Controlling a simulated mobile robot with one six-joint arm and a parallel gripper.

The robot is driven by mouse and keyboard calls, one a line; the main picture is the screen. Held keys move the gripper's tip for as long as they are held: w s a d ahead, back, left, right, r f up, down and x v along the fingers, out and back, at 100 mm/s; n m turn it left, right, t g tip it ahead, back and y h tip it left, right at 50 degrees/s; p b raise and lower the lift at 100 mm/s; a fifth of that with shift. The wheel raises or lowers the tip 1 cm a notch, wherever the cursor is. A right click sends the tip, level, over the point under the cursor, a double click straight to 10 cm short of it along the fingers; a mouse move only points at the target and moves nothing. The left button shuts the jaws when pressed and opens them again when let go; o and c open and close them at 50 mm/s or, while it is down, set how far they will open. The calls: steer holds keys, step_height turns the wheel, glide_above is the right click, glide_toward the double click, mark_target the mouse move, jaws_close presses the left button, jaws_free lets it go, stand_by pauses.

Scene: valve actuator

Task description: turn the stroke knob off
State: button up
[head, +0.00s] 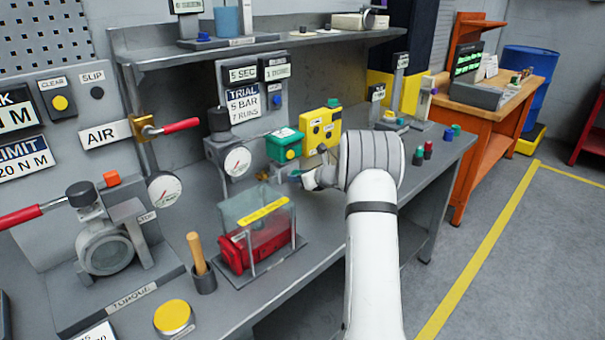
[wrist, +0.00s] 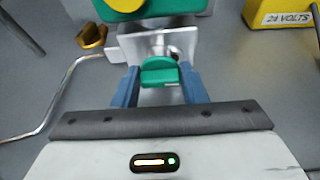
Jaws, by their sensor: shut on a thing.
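A green knob (wrist: 159,72), which I take to be the stroke knob, sits on a pale metal bracket in the wrist view. My gripper (wrist: 160,88) has its two blue fingers on either side of the knob and is shut on it. No lettering on the knob is readable. In the head view, my gripper is at the bench beside the green box (head: 284,146), and my wrist hides most of the knob area.
A clear-walled case with a red part (head: 262,245) stands just left of my gripper. A yellow box (head: 320,130) marked 24 volts stands behind, also at top right in the wrist view. A gauge (head: 238,160) is at left. A bent metal rod (wrist: 58,95) runs beside my gripper.

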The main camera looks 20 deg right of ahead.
steer(key=shift+w+d+r, duration=0.1)
steer(key=shift+d+r, duration=0.05)
steer(key=shift+r, duration=0.3)
steer(key=o, duration=0.6)
steer(key=shift+o, duration=0.4)
steer(key=shift+f, duration=0.15)
steer(key=v, duration=0.8)
steer(key=shift+b, duration=0.4)
steer(key=shift+f, duration=0.1)
